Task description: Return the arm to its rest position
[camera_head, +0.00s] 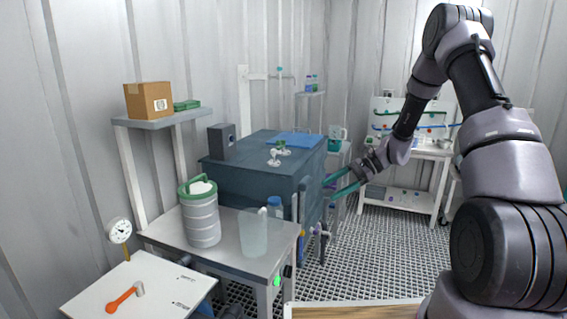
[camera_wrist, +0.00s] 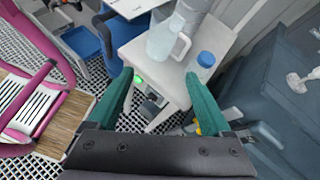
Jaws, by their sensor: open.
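My arm (camera_head: 490,140) rises on the right side of the head view and bends down to the left at its top. My gripper (camera_head: 341,185) is open at the end of it, in front of the dark blue tank's right side. Its two teal fingers also show spread apart in the wrist view (camera_wrist: 162,98). Nothing shows between the fingertips in the head view. In the wrist view a clear pitcher (camera_wrist: 168,38) and a blue-capped bottle (camera_wrist: 202,66) stand on a table beyond the fingers.
The dark blue tank (camera_head: 245,180) stands left of my gripper. The steel table (camera_head: 215,255) holds a green-rimmed canister (camera_head: 201,215) and the pitcher (camera_head: 253,233). A white bench (camera_head: 400,195) stands at the back right. Grated floor (camera_head: 385,250) lies open below the gripper.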

